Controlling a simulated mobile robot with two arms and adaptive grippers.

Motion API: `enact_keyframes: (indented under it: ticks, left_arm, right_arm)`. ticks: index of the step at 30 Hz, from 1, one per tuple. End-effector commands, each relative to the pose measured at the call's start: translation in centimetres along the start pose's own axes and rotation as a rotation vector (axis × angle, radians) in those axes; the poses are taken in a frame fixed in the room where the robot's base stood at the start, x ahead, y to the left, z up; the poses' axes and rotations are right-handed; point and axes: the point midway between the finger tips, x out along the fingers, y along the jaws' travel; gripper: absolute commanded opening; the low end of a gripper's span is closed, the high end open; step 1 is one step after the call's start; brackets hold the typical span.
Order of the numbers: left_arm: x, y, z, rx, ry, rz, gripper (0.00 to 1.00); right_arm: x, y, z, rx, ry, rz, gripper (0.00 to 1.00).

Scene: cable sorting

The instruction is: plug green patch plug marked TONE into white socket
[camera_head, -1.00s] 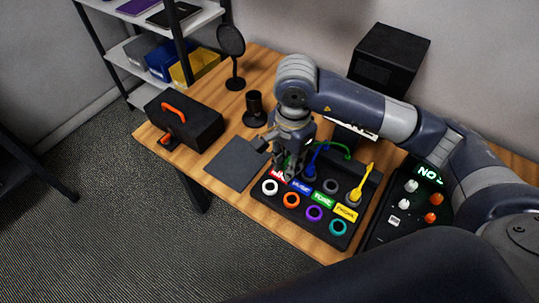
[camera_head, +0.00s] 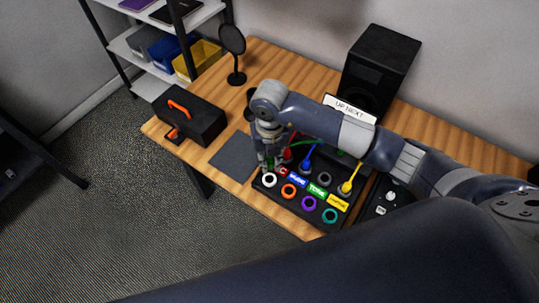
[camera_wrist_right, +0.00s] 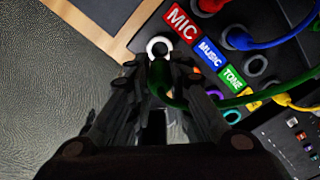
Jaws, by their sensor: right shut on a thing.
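My right gripper (camera_head: 270,164) is shut on the green plug (camera_wrist_right: 161,76), whose green cable (camera_wrist_right: 205,106) trails off to the right in the right wrist view. The white socket (camera_head: 269,181) is a white ring at the left end of the front row of the patch panel (camera_head: 275,199). In the right wrist view the plug lies just short of the white socket (camera_wrist_right: 159,46) and overlaps its lower rim. I cannot tell whether they touch. The green TONE label (camera_wrist_right: 231,79) is on the panel. My left gripper is not in view.
Orange (camera_head: 289,191), purple (camera_head: 309,202) and teal (camera_head: 330,215) sockets share the front row. Blue (camera_head: 307,160) and yellow (camera_head: 347,186) plugs stand behind the labels. A dark mat (camera_head: 233,156) lies left of the panel. A black speaker (camera_head: 376,75) stands behind.

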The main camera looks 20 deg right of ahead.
Motion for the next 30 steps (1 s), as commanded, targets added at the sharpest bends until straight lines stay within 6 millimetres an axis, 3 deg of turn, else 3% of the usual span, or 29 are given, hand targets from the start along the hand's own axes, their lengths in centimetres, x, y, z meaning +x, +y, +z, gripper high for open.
enact_keyframes:
  ticks: [8, 24, 30]
  left_arm:
    - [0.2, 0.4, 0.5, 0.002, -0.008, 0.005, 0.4]
    - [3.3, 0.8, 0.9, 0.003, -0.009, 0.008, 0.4]
    - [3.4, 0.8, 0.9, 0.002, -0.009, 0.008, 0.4]
  right_arm:
    - [0.8, 0.1, 0.0, 0.07, 0.001, 0.0, 0.0]
    - [4.8, 0.0, 0.0, 0.067, 0.0, 0.0, 0.0]
    - [5.0, 0.0, 0.0, 0.067, -0.001, 0.001, 0.0]
